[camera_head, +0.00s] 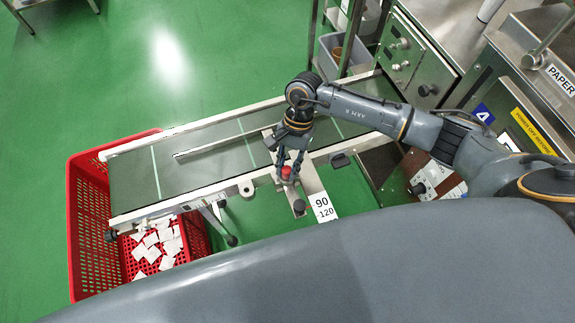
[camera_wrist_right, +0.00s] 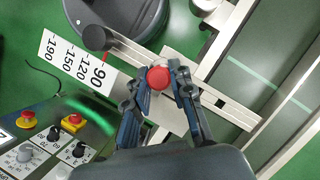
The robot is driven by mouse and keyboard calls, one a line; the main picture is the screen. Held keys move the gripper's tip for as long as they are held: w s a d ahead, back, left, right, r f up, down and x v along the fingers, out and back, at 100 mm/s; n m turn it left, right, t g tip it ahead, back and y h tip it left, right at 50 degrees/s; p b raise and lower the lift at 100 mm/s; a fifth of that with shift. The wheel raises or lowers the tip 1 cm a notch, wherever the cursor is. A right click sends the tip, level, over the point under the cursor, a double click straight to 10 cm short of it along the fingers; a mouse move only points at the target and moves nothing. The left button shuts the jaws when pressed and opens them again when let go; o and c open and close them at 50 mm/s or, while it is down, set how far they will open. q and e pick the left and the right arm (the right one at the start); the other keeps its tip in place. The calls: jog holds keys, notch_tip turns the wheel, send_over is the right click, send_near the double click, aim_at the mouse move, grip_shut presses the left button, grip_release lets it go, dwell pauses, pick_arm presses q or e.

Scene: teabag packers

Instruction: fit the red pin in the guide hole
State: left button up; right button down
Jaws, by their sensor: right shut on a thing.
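The red pin (camera_head: 286,172) shows as a round red knob above the metal guide bracket at the near side of the conveyor. My right gripper (camera_head: 288,164) reaches down over it and is shut on it. In the right wrist view the red knob (camera_wrist_right: 158,77) sits between the two fingertips of the right gripper (camera_wrist_right: 160,80), over a grey metal plate (camera_wrist_right: 178,59). The guide hole is hidden under the knob and fingers, and I cannot tell whether the pin's lower end is in it. My left gripper is not in view.
A white scale plate (camera_wrist_right: 75,64) marked 90 to 190 lies beside the bracket, with a black knob (camera_head: 299,205) near it. The conveyor belt (camera_head: 130,180) carries a guide rail (camera_head: 215,145). A red crate (camera_head: 88,225) holds teabags. A control panel (camera_wrist_right: 50,150) stands close by.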

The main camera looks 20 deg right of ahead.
jog(key=shift+f+b, duration=0.45)
jog(key=c, duration=1.1)
grip_release()
jog(key=shift+r, duration=0.1)
jog(key=v, duration=1.2)
